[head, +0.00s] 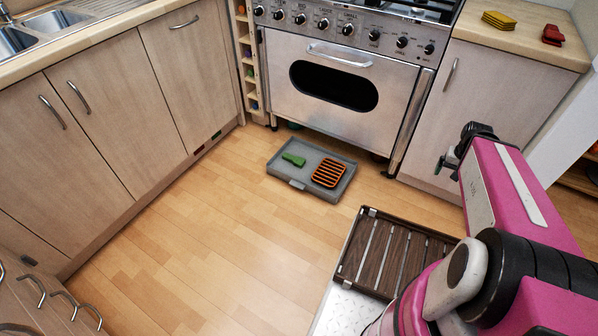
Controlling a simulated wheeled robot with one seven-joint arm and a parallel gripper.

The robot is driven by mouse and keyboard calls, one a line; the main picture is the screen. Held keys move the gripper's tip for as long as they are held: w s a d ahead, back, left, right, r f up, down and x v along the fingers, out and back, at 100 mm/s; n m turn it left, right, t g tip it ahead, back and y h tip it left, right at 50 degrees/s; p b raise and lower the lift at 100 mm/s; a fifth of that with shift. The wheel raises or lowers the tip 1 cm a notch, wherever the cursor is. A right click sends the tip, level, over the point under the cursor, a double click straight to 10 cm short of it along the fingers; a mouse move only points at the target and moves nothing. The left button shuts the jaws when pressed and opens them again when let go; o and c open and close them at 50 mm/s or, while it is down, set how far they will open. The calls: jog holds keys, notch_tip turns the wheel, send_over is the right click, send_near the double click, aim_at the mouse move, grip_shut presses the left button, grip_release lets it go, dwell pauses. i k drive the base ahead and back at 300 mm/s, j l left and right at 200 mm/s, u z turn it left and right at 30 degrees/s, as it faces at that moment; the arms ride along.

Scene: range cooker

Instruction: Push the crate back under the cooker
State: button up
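The crate (283,176) is a shallow grey tray on the wooden floor in front of the cooker (396,84). Its back edge is near the cooker's lower front, and most of it lies out in the open. A green object (293,159) and an orange slatted rack (328,173) lie in it. My pink arm comes in from the lower right. My gripper (449,164) is at the dark end of the arm, in front of the right cabinet, well above and to the right of the crate. Its fingers are too small and partly hidden to tell their opening.
A dark slatted wooden surface (388,256) with a metal edge is at the lower right. Cabinets (110,107) line the left. A yellow item (498,20) and a red item (552,35) lie on the right worktop. The floor left of and before the crate is clear.

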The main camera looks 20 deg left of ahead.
aim_at(282, 169)
jog(key=i+j+u, duration=0.15)
jog(key=u, duration=0.3)
jog(key=i+j+u, duration=0.15)
jog(key=u, duration=0.25)
jog(key=i+u, duration=0.15)
jog(key=u, duration=0.6)
